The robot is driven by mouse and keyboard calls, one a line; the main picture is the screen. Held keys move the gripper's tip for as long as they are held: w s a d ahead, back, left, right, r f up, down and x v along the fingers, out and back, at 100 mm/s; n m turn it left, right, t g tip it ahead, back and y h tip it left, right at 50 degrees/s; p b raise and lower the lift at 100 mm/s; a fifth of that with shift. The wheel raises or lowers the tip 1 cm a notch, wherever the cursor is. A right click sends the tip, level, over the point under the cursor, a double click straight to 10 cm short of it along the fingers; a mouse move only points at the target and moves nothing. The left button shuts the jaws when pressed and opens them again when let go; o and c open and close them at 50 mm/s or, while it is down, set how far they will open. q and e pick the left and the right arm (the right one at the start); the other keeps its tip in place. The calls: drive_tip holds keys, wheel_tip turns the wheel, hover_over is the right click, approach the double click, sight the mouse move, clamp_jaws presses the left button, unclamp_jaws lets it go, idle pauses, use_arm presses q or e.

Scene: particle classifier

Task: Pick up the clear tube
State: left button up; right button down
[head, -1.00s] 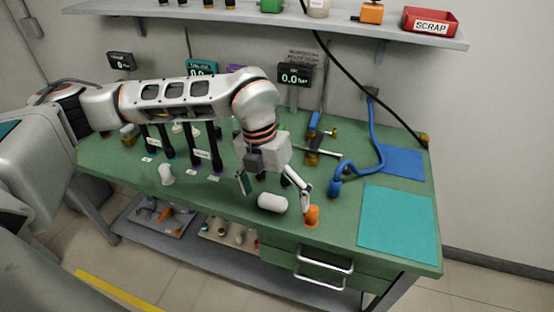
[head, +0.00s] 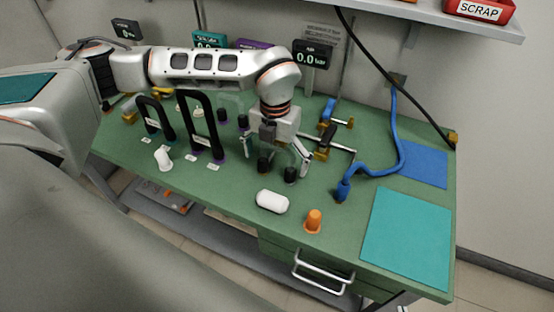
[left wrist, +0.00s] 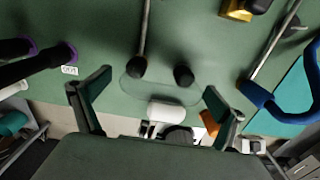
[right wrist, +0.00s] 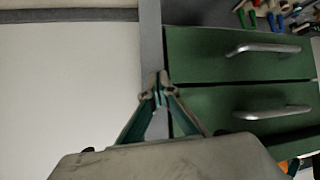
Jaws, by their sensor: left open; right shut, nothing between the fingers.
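The clear tube (left wrist: 160,88) shows as a faint see-through outline around two black end pieces in the left wrist view. In the head view those black ends stand on the green bench under my left gripper (head: 276,160); the clear part is hard to make out there. My left gripper is open, with one finger on each side of the black ends. In the left wrist view its fingers (left wrist: 158,84) are spread left and right of the tube. I cannot tell whether they touch it. My right gripper (right wrist: 156,86) is shut and empty, near green drawers, away from the tube.
Black tubes (head: 190,98) with teal and purple ends stand left of my left gripper. A white capsule (head: 272,201) and an orange cone (head: 313,221) lie in front. A blue hose (head: 378,172) and a teal mat (head: 408,245) are to the right. The green drawers (right wrist: 240,65) have metal handles.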

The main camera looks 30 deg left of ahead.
use_arm(q)
drive_tip(key=shift+f, duration=1.1)
drive_tip(key=c, duration=1.4)
drive_tip(key=shift+o, duration=0.2)
drive_tip(key=shift+r, duration=0.15)
wheel_tip(320, 180, up, 20)
